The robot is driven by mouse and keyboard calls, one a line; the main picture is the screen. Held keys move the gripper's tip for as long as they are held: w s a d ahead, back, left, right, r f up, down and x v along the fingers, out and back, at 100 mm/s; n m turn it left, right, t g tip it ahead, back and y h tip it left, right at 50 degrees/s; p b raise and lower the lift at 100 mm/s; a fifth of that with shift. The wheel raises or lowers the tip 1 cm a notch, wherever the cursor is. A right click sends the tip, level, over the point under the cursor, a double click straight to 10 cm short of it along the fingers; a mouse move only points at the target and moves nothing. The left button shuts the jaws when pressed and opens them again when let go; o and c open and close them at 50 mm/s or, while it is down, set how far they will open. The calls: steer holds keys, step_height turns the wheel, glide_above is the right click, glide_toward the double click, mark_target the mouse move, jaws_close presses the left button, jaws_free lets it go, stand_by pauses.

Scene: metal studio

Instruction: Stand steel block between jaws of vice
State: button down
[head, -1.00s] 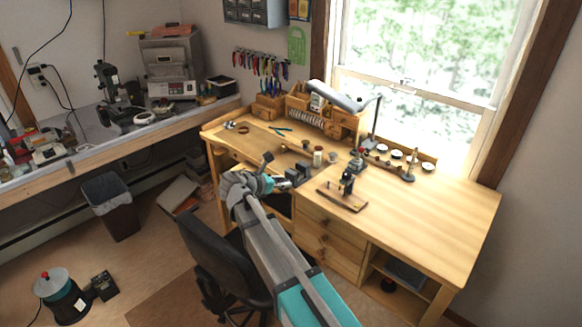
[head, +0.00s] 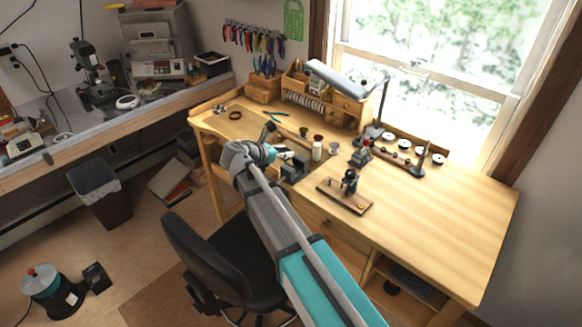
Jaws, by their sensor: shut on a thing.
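My gripper (head: 285,154) is at the front left part of the wooden bench, small in the head view and seen past my own wrist. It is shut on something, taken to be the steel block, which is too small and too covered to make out. A dark grey vice (head: 296,168) stands near the bench's front edge, just right of and slightly below my gripper. The gap between its jaws cannot be made out, nor whether the block touches them.
A small tool on a wooden board (head: 345,193) lies right of the vice. Spools (head: 318,149), a dark stand (head: 361,154) and a lamp (head: 345,80) are behind. The bench's right side (head: 450,225) is clear. A black chair (head: 215,262) stands in front.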

steer(key=shift+a, duration=0.25)
steer(key=shift+s+d+r, duration=0.1)
steer(key=shift+s, duration=0.05)
steer(key=s+d+r+n+t+y+p, duration=0.1)
steer(key=s+d+r+p, duration=0.4)
steer(key=d, duration=0.4)
steer(key=shift+s+d+r+p, duration=0.3)
steer(key=shift+s+p, duration=0.1)
steer(key=shift+s, duration=0.4)
steer(key=shift+w+a+f+b, duration=1.05)
steer(key=shift+w+f+b, duration=0.45)
steer(key=shift+w, duration=0.45)
steer(key=shift+w+a+f+b, duration=1.05)
steer(key=shift+w+f+b, duration=0.5)
steer(key=shift+w, duration=0.4)
steer(key=shift+w+a+f+b, duration=1.05)
steer(key=shift+w+f+b, duration=0.45)
steer(key=shift+w, duration=0.45)
